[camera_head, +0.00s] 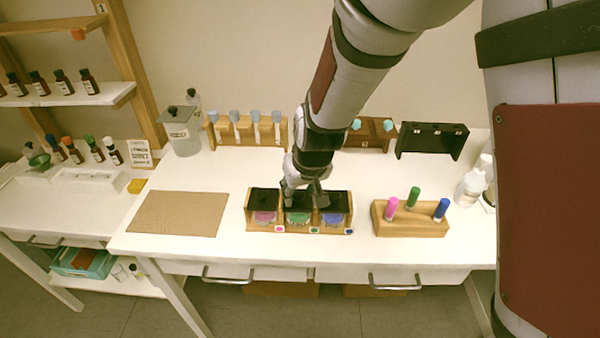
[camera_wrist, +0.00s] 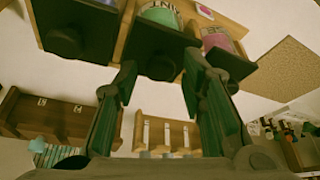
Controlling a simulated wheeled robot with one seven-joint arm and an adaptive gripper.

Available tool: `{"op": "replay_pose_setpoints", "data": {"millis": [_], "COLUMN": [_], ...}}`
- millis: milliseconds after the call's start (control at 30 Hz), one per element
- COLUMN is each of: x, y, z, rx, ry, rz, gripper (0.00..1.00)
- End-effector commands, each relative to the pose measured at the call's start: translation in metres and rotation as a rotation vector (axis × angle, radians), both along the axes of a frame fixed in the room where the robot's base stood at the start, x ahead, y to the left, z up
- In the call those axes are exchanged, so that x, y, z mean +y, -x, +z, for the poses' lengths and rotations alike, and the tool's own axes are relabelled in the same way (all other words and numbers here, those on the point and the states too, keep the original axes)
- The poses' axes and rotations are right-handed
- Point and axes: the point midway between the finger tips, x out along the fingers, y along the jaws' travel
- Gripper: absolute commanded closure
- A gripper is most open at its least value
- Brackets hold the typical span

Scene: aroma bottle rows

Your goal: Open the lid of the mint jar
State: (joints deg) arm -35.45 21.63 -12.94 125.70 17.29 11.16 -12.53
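The mint jar (camera_head: 298,217) is the middle of three jars in a wooden holder (camera_head: 259,228). It has green contents and a black lid, which looks closed. In the wrist view its label (camera_wrist: 163,14) ends in "INT", and its dark lid (camera_wrist: 143,38) has a round knob (camera_wrist: 160,68). My gripper (camera_head: 306,186) is just above the middle jar. In the wrist view my gripper (camera_wrist: 160,66) is open, its two fingers on either side of the knob with gaps showing. Contact with the lid cannot be told. The arm hides part of the lid in the head view.
A pink jar (camera_head: 264,217) and a blue jar (camera_head: 334,217) stand close on either side. A wooden block with coloured tubes (camera_head: 410,225) is at the right. A brown mat (camera_head: 178,213) lies at the left. Tube racks (camera_head: 245,145) stand behind.

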Motion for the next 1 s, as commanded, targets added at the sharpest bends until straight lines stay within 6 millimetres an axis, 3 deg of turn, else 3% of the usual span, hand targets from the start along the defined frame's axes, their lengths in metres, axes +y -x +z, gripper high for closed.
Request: {"op": "replay_pose_setpoints", "data": {"millis": [33,133,567,1000], "x": [0.000,0.000,0.000,-0.002], "y": [0.000,0.000,-0.004,-0.020], "z": [0.000,0.000,0.002,0.014], "rx": [0.000,0.000,0.042,0.359], "ry": [0.000,0.000,-0.002,-0.015], "rz": [0.000,0.000,-0.001,-0.003], "gripper": [0.80,1.00,1.00,1.00]}}
